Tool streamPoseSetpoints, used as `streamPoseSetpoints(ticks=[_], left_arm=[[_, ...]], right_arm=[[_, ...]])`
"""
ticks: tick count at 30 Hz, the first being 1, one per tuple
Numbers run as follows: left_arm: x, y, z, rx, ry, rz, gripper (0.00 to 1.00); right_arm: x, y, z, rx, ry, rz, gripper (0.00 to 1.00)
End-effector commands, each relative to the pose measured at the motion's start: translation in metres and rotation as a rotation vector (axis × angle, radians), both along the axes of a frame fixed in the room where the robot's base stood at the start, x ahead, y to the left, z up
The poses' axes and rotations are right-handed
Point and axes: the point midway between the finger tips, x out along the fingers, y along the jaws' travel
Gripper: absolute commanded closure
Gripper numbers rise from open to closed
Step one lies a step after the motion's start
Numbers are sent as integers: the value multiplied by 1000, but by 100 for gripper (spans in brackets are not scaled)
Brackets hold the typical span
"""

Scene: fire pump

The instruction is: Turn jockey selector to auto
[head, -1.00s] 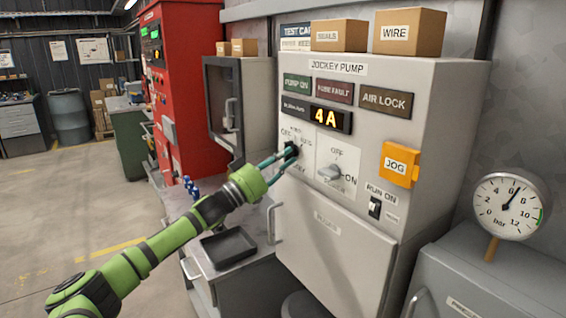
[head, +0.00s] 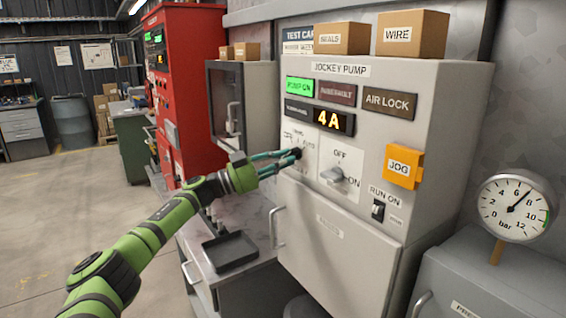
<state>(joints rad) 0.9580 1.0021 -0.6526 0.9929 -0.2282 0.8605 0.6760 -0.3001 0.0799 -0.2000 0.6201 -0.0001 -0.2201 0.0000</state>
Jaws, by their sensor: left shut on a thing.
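The grey jockey pump panel (head: 330,70) stands in the middle of the head view. Its selector, a small dark knob (head: 298,152), sits at the left of the panel face, with small lettering on the plate (head: 309,145) around it. My left gripper (head: 291,155) reaches in from the left and is shut on this knob. The fingers hide most of it, so I cannot tell which mark it points at. The green PUMP ON lamp (head: 300,87) is lit, and the display (head: 334,121) reads 4A. My right gripper is out of view.
Beside the selector is a grey OFF/ON rotary switch (head: 336,174). An orange JOG cover (head: 403,166) and a black RUN ON rocker (head: 378,210) lie further right. A pressure gauge (head: 515,205) stands at right. A dark tray (head: 230,251) rests on the bench below my arm.

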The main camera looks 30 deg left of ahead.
Motion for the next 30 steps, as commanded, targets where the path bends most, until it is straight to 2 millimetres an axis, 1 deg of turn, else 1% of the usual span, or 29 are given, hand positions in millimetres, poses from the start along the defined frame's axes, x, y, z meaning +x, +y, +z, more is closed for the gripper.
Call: streamPoseSetpoints(ticks=[9,21,22,23,24,30], left_arm=[[0,0,2,68,-32,-1,100],[0,0,2,73,-34,-1,100],[0,0,2,73,-34,-1,75],[0,0,2,73,-34,-1,63],[0,0,2,72,-33,-1,55],[0,0,1,73,-32,-1,55]], right_arm=[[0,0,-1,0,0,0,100],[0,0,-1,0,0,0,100],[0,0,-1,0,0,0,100],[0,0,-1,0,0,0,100],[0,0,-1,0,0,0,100],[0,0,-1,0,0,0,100]])
